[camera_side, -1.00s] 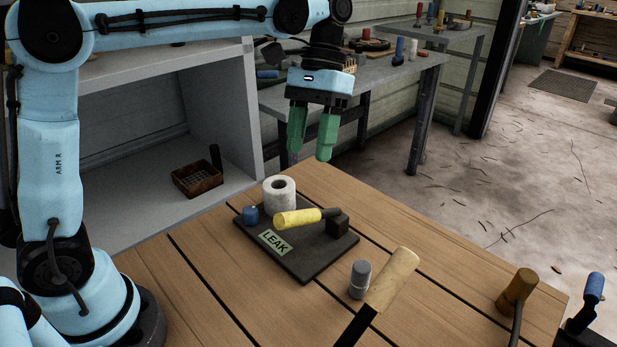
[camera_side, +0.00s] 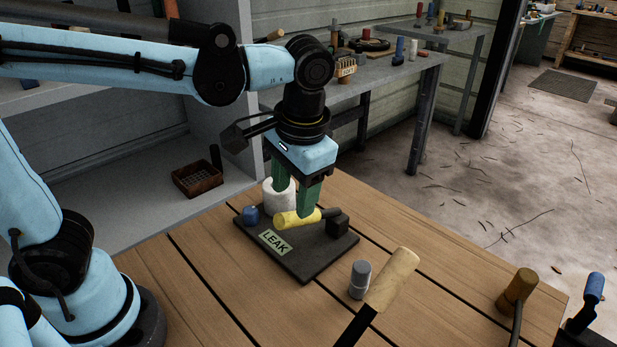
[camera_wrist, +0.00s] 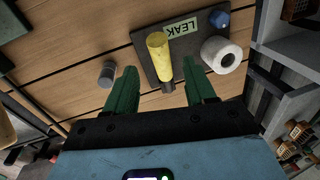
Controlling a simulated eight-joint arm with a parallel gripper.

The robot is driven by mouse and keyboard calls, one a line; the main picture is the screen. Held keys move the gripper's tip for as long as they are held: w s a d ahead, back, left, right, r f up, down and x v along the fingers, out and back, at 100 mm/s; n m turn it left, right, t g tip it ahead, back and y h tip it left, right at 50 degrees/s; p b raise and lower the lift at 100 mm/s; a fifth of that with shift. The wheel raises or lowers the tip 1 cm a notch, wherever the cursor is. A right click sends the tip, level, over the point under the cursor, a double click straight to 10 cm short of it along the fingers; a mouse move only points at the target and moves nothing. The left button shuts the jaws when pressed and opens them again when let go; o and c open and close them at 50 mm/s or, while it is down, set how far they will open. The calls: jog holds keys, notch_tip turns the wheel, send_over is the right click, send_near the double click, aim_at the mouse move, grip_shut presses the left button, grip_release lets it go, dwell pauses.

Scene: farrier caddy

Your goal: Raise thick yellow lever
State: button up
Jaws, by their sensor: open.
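The thick yellow lever (camera_side: 298,218) lies low and roughly level over a dark base plate (camera_side: 310,262) with a LEAK label (camera_side: 274,242). Its dark arm runs right to a black pivot block (camera_side: 338,224). My gripper (camera_side: 294,198) is open and empty, pointing down just above the lever. In the wrist view the yellow lever (camera_wrist: 160,57) shows ahead of and between the open green fingers (camera_wrist: 163,82). Whether a finger touches it, I cannot tell.
A white roll (camera_side: 279,193) stands on the plate close behind my fingers, with a blue knob (camera_side: 251,214) at its left. A grey cylinder (camera_side: 360,279) and a wooden handle (camera_side: 392,279) stand in front to the right.

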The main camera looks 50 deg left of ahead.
aim_at(291, 213)
jog(key=shift+a+f, duration=0.2)
jog(key=shift+f, duration=0.95)
jog(key=shift+a+f, duration=0.25)
jog(key=shift+f, duration=0.9)
jog(key=shift+a+f, duration=0.2)
jog(key=shift+f, duration=0.95)
grip_shut()
